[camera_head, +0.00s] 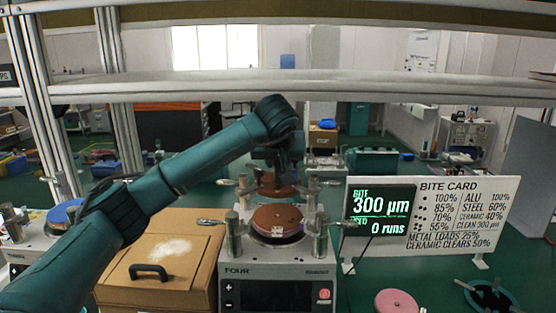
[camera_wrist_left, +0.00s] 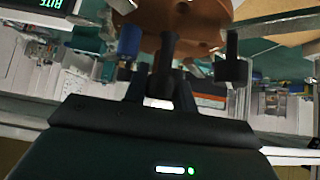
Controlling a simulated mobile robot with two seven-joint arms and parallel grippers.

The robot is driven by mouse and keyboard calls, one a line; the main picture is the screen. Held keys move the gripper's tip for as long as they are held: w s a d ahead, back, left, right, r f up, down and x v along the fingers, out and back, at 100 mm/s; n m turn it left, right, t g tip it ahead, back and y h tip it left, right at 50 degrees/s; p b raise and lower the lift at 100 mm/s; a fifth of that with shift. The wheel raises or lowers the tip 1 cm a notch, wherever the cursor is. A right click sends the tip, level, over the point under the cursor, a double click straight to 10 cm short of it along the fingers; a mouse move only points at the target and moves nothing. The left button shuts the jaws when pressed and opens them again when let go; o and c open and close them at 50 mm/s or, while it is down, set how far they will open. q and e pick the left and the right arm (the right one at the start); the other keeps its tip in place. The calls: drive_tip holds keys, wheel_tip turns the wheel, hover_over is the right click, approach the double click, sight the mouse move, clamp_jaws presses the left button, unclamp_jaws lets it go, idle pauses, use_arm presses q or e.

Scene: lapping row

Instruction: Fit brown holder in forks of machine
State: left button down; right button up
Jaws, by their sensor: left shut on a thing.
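The brown holder (camera_head: 284,191), a round brown piece, hangs under my left gripper (camera_head: 277,165) in the head view, above and behind the machine's plate. It also fills the top of the left wrist view (camera_wrist_left: 205,22), beyond the dark fingers (camera_wrist_left: 200,62). My left gripper is shut on it; the exact grip is partly hidden. The machine (camera_head: 262,268), marked FOUR, has a brown round plate (camera_head: 277,221) on top with a small pale mark. Metal posts with levers (camera_head: 233,236) stand around the plate. My right gripper is not in view.
A brown case (camera_head: 165,255) with a black handle stands left of the machine. A sign board (camera_head: 460,215) and a display reading 300 µm (camera_head: 381,209) stand right. A pink disc (camera_head: 396,302) lies at the lower right. A shelf (camera_head: 330,86) crosses above.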

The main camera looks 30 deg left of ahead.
sight(278, 178)
use_arm(q)
drive_tip(key=shift+r, duration=0.15)
drive_tip(key=shift+p, duration=0.3)
wheel_tip(278, 178, down, 2)
drive_tip(key=shift+b, duration=0.65)
drive_tip(key=shift+f+b, duration=0.85)
drive_tip(key=shift+f, duration=1.05)
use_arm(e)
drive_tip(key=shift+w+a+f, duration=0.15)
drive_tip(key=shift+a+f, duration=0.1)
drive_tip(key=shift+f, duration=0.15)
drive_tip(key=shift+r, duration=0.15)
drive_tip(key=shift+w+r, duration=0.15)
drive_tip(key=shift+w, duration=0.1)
